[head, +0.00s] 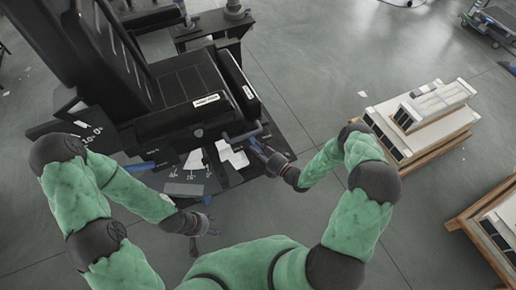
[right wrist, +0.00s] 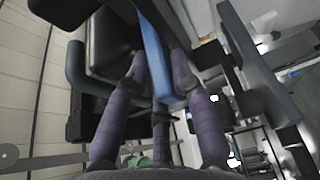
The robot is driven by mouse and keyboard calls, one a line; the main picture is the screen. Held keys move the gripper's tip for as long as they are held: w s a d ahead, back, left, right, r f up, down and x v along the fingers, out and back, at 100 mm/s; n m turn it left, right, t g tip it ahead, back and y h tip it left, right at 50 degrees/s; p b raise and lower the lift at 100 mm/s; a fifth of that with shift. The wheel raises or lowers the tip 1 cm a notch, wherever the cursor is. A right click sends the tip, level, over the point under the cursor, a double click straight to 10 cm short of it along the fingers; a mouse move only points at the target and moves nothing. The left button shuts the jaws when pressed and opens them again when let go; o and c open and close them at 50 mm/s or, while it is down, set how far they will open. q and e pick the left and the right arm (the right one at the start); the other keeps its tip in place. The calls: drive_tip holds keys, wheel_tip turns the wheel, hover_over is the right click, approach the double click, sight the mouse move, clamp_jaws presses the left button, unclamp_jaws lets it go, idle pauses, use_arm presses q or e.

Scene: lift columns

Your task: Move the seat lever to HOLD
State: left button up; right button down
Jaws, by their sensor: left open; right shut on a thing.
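A large black seat (head: 185,85) stands at the upper left of the head view. A lever with a blue grip (head: 257,146) sticks out at its near right corner. My right gripper (head: 268,157) is at this lever. In the right wrist view, my purple right fingers (right wrist: 160,90) are shut on the blue lever (right wrist: 153,55), one finger on each side. No HOLD mark can be read. My left gripper (head: 194,238) is open and empty, low over the floor in front of the seat, apart from it.
Another blue handle (head: 140,166) sits at the seat's near left. A plate with angle marks (head: 192,180) lies between the two handles. White panels on a wooden pallet (head: 425,115) stand at the right.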

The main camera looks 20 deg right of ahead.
drive_tip(key=shift+s+a+m+t+h+p, duration=0.15)
drive_tip(key=shift+a+m+t+h+p, duration=0.55)
drive_tip(key=shift+h, duration=0.4)
drive_tip(key=shift+a, duration=0.15)
drive_tip(key=c, duration=1)
unclamp_jaws()
drive_tip(key=shift+c, duration=0.2)
drive_tip(key=shift+s+d, duration=0.35)
drive_tip(key=shift+s, duration=0.1)
drive_tip(key=v, duration=1.1)
drive_tip(key=shift+a, duration=0.15)
